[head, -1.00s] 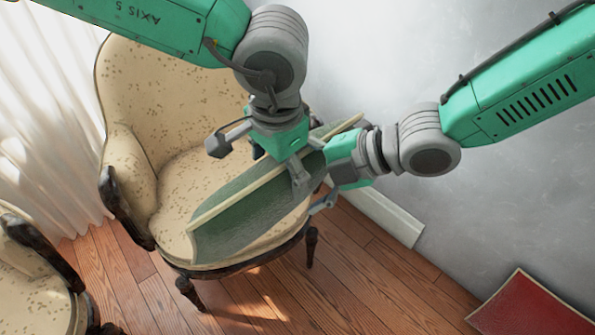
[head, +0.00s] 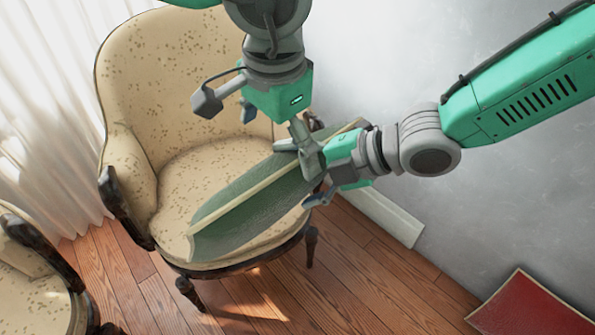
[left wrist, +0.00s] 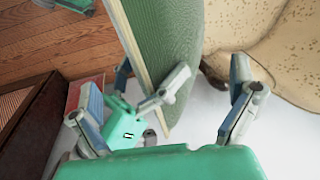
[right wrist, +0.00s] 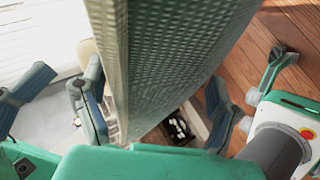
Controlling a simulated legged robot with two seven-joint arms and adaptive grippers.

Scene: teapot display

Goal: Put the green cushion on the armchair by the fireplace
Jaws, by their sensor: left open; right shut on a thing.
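The green cushion (head: 240,208) with cream edging is tilted on edge, slanting across the front of the cream, speckled armchair's seat (head: 185,165). I cannot tell whether its lower edge touches the seat. My right gripper (head: 308,172) is shut on the cushion's upper right end. In the right wrist view the cushion (right wrist: 180,45) stands between its fingers (right wrist: 155,105). My left gripper (head: 256,125) is open above the seat, with one finger close to the right gripper. In the left wrist view, the cushion (left wrist: 172,40) rises beyond its open fingers (left wrist: 165,105). No fireplace is visible.
A second speckled chair (head: 35,285) stands at the lower left. White curtains (head: 45,120) hang on the left and a grey wall (head: 400,60) is behind on the right. A red flat object (head: 535,305) lies at the lower right. The wooden floor (head: 350,280) is open in front.

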